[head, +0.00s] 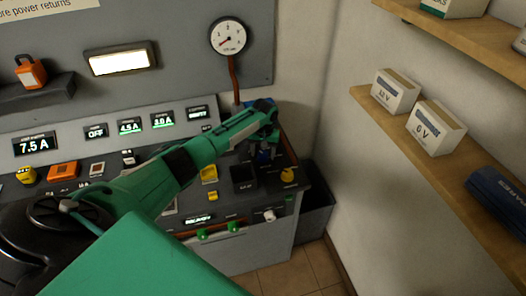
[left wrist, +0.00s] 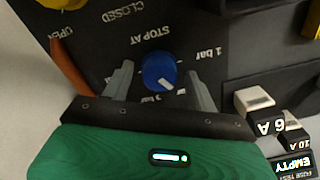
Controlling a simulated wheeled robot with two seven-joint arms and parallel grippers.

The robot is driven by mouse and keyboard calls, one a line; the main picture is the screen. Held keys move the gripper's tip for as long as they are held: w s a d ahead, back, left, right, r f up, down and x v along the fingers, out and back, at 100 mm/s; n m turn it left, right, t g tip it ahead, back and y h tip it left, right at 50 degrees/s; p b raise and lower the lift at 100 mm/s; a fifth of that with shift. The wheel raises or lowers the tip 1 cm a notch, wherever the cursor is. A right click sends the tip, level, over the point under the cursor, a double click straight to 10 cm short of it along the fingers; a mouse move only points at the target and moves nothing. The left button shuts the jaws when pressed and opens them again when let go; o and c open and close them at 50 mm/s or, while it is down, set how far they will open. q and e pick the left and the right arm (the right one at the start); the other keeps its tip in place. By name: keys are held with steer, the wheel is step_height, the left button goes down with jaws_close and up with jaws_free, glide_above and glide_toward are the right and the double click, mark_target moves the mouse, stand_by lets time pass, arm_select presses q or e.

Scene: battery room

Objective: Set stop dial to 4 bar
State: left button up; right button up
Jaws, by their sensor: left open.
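The stop dial (left wrist: 159,70) is a round blue knob with a white pointer mark, on a dark panel marked "STOP AT". The panel lettering is upside down in the left wrist view, with "1 bar" to the right of the dial and a partly hidden bar label below it. The pointer slants toward the lower right of that picture. My left gripper (left wrist: 159,82) is open, with one finger on each side of the dial; I cannot tell whether they touch it. In the head view the left gripper (head: 268,143) is over the console's back right part and largely hides the dial.
A pressure gauge (head: 229,37) hangs on the wall panel above. An orange lever (left wrist: 70,65) lies beside the dial, near "OPEN" and "CLOSED". A yellow knob (head: 288,175) is on the console's right side. Shelves with boxes (head: 436,127) line the right wall.

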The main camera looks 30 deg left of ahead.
arm_select(q)
steer(key=shift+f, duration=0.4)
steer(key=c, duration=1)
arm_select(e)
steer(key=shift+s+a, duration=0.2)
steer(key=shift+s, duration=0.4)
